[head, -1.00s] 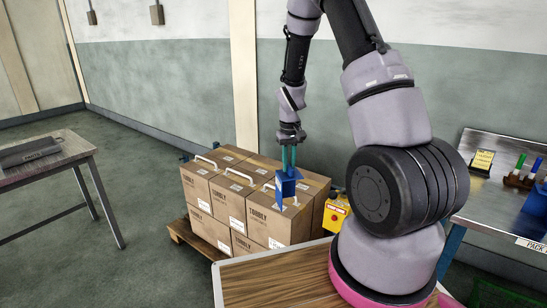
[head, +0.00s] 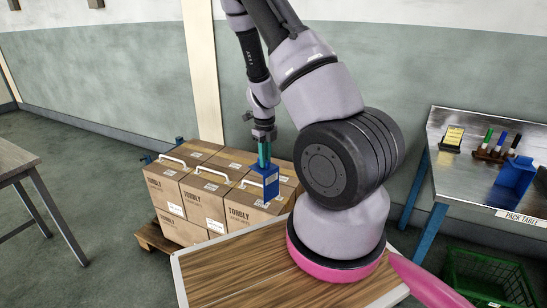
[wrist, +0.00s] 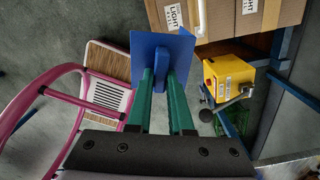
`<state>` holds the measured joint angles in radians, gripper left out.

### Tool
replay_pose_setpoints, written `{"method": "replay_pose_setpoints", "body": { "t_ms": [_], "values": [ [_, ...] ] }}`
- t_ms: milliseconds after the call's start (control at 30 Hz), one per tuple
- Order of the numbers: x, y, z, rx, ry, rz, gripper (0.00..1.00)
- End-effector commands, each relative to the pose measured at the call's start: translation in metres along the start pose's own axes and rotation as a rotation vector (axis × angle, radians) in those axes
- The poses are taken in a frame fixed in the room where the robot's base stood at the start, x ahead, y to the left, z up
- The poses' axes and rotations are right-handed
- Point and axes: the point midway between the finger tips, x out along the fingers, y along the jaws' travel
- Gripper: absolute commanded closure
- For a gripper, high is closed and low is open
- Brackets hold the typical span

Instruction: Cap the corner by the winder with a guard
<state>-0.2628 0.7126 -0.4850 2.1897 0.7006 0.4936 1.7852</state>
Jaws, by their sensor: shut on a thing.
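My gripper (head: 263,155) is shut on a blue corner guard (head: 265,181). In the wrist view the guard (wrist: 161,52) sits between the two green fingers (wrist: 163,100), its plate standing out beyond their tips. In the head view it overlaps the top of the front right carton (head: 250,214) of the stack; I cannot tell whether they touch. The yellow winder box (wrist: 228,76) shows in the wrist view, right of the guard and below the carton edge (wrist: 245,25). In the head view my arm hides it.
The cartons stand on a wooden pallet (head: 150,236). A grey table (head: 15,160) is at the left. Floor between is free.

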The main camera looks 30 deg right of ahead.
Motion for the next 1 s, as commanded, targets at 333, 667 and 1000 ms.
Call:
{"method": "replay_pose_setpoints", "body": {
  "t_ms": [333, 667, 1000],
  "values": [
    [0.002, -0.026, -0.009, 1.021, 0.001, -0.001, 1.00],
    [0.006, -0.032, -0.010, 1.251, 0.001, 0.001, 1.00],
    [0.037, -0.032, -0.011, 1.246, 0.003, 0.000, 1.00]
  ]
}}
